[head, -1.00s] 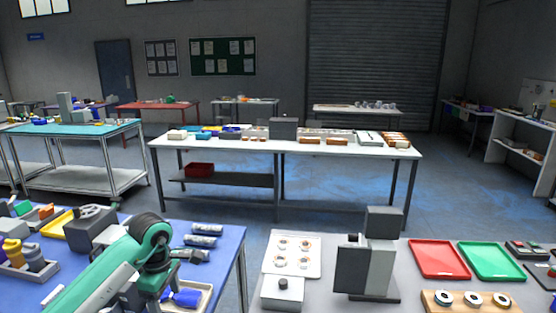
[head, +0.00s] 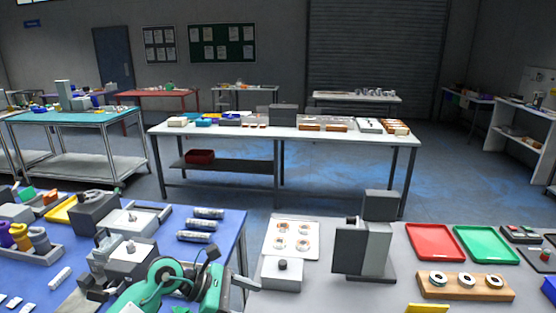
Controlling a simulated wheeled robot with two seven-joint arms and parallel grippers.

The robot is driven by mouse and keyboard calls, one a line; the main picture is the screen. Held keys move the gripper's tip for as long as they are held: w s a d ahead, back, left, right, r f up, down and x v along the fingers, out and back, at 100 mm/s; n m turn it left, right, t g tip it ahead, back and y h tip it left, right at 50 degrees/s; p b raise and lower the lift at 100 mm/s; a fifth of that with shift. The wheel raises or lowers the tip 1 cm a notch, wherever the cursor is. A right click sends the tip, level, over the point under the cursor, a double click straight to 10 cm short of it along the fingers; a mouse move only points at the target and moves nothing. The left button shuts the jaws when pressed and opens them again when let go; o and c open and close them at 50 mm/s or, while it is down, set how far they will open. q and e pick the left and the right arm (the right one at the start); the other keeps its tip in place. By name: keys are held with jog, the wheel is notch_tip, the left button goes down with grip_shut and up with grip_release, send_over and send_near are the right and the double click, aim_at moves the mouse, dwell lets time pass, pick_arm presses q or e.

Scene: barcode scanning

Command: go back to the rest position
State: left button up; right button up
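My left arm, green and grey, comes in at the bottom left of the head view, low over the front edge of the blue table (head: 225,226). What looks like its gripper (head: 243,284) is at the table's right edge, small and partly hidden by the arm. I cannot make out whether its fingers are apart, and I see nothing clearly held in it. My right arm and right gripper are not in view.
Grey cylinders (head: 201,225) and a white-topped fixture (head: 132,220) are on the blue table. The grey table holds a dark block-shaped device (head: 353,250), red (head: 435,242) and green (head: 487,245) trays, and a wooden ring holder (head: 466,288). A gap separates the two tables.

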pick_arm(q)
notch_tip(320, 180, up, 10)
jog(key=s+d+n+t+h, duration=0.1)
jog(key=s+n+t+h, duration=0.1)
jog(key=n+t+h, duration=0.85)
jog(key=a+f+n+t+y, duration=0.2)
jog(key=a+n+t+y, duration=0.3)
jog(key=n+y, duration=0.6)
jog(key=a+f+n+t+y, duration=0.35)
jog(key=a+n+y, duration=0.45)
jog(key=n, duration=0.8)
jog(key=s+a+f+n+g+y, duration=0.4)
jog(key=a+f+n+g+y, duration=0.1)
jog(key=f+n, duration=0.35)
jog(key=s+f+n+g+h, duration=0.1)
jog(key=s+f+n+g, duration=0.2)
jog(key=s+f+g, duration=0.6)
jog(key=s+f+n+g+h, duration=0.1)
jog(key=s+f+n+g, duration=0.35)
jog(key=s, duration=0.85)
notch_tip(320, 180, down, 33)
jog(key=s+m, duration=0.1)
jog(key=m, duration=0.1)
jog(key=s+a+f, duration=0.3)
jog(key=s+f, duration=1.5)
jog(key=shift+s+g, duration=0.3)
jog(key=shift+g, duration=0.05)
jog(key=shift+d+f+y, duration=0.1)
jog(key=shift+y, duration=0.15)
